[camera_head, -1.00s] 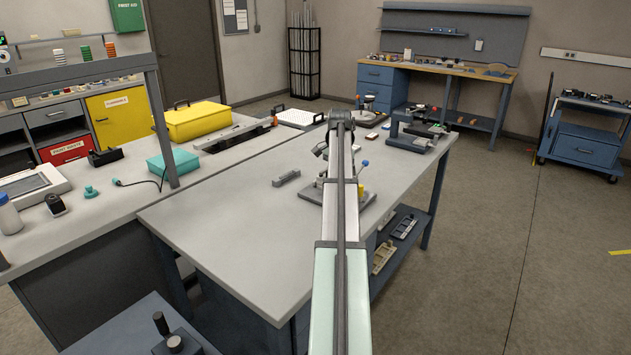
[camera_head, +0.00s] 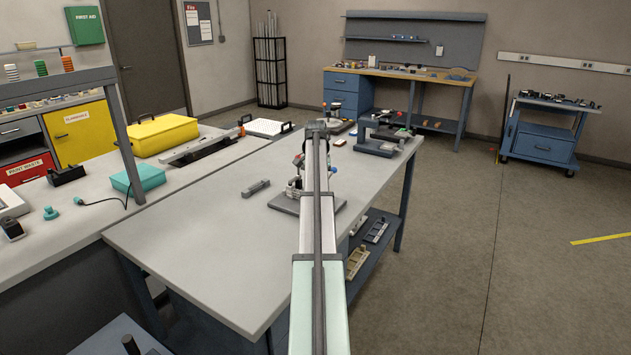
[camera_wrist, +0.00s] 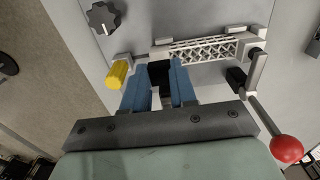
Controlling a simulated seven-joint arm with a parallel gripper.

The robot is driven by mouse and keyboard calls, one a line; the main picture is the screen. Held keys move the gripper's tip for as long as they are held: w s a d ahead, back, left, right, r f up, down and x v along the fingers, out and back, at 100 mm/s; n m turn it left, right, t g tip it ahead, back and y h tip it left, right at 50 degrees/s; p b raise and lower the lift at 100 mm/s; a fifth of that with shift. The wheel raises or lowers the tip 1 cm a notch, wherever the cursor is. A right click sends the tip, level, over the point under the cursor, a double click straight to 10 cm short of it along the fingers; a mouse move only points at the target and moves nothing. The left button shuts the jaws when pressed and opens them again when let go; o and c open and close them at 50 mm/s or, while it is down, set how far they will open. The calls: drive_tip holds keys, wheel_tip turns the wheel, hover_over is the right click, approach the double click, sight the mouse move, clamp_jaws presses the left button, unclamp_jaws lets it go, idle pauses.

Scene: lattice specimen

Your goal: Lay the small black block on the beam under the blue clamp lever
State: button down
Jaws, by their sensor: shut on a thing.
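In the wrist view my gripper (camera_wrist: 160,80) has its two blue fingers shut on the small black block (camera_wrist: 160,72), which shows dark between the fingertips. The white lattice beam (camera_wrist: 205,48) lies just beyond and to the right of the block; I cannot tell whether they touch. A lever with a red ball (camera_wrist: 286,149) reaches towards the lower right. A yellow cylinder (camera_wrist: 117,74) is left of the fingers. In the head view my arm covers much of the fixture plate (camera_head: 283,204).
A black knob (camera_wrist: 103,17) is at the upper left of the wrist view. In the head view a small grey bar (camera_head: 256,188) lies left of the fixture on the grey bench (camera_head: 190,235). The bench's front is clear. Another fixture (camera_head: 380,140) stands further back.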

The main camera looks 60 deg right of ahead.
drive_tip(key=shift+f, duration=0.7)
drive_tip(key=shift+f, duration=0.4)
idle(0.6)
drive_tip(key=shift+c, duration=2)
unclamp_jaws()
drive_tip(key=shift+o, duration=0.3)
drive_tip(key=shift+s, duration=0.1)
drive_tip(key=shift+r, duration=0.1)
drive_tip(key=shift+r, duration=2.4)
